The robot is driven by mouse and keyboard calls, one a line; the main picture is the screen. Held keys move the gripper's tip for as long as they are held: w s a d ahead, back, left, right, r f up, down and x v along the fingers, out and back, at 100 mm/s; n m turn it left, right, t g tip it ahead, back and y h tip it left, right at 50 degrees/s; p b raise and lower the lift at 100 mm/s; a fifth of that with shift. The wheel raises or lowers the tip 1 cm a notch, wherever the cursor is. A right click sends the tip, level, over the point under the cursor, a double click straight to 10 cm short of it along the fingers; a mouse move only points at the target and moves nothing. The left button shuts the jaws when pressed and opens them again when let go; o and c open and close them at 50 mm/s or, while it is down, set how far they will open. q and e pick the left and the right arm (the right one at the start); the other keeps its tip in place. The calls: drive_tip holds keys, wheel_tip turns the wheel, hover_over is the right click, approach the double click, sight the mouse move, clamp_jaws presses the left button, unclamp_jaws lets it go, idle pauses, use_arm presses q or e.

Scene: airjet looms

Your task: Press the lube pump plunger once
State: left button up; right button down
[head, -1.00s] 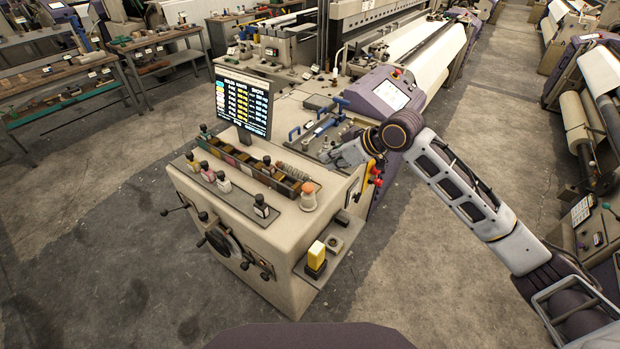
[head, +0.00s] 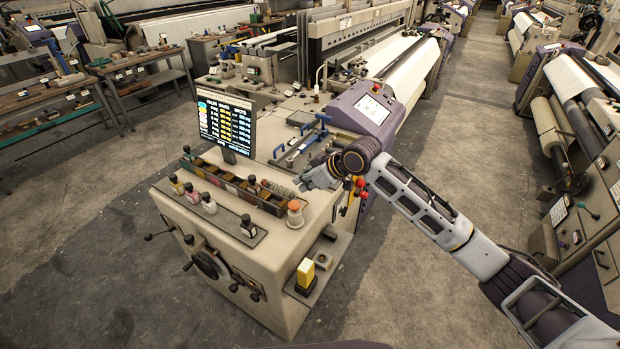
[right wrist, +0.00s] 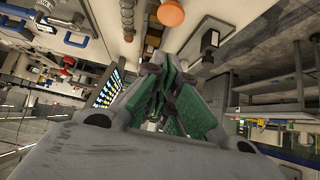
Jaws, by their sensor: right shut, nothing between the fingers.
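An orange dome-topped knob (head: 295,213), which looks like the lube pump plunger, stands upright at the right front of the cabinet top (head: 270,236). It also shows at the top of the right wrist view (right wrist: 170,12). My right gripper (head: 306,181) is above the cabinet, behind and a little right of the knob in the head view. It is apart from the knob. Its green-padded fingers (right wrist: 167,88) are together with nothing between them. My left gripper is not in view.
A tray of bins (head: 236,188) and a monitor (head: 227,125) stand left of the knob. A strip of small bottles (head: 209,204) lies along the cabinet front. A yellow block (head: 305,272) sits on a low side shelf. A purple loom console (head: 365,108) is behind my arm.

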drive_tip(key=p, duration=0.1)
hover_over(296, 203)
drive_tip(key=f, duration=0.4)
drive_tip(key=shift+s+f, duration=0.2)
drive_tip(key=shift+f, duration=0.2)
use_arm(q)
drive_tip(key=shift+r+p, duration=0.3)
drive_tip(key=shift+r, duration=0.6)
use_arm(e)
drive_tip(key=shift+f, duration=1.2)
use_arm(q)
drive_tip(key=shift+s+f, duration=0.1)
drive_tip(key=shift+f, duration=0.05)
use_arm(e)
drive_tip(key=shift+w+f, duration=0.1)
drive_tip(key=shift+w, duration=0.05)
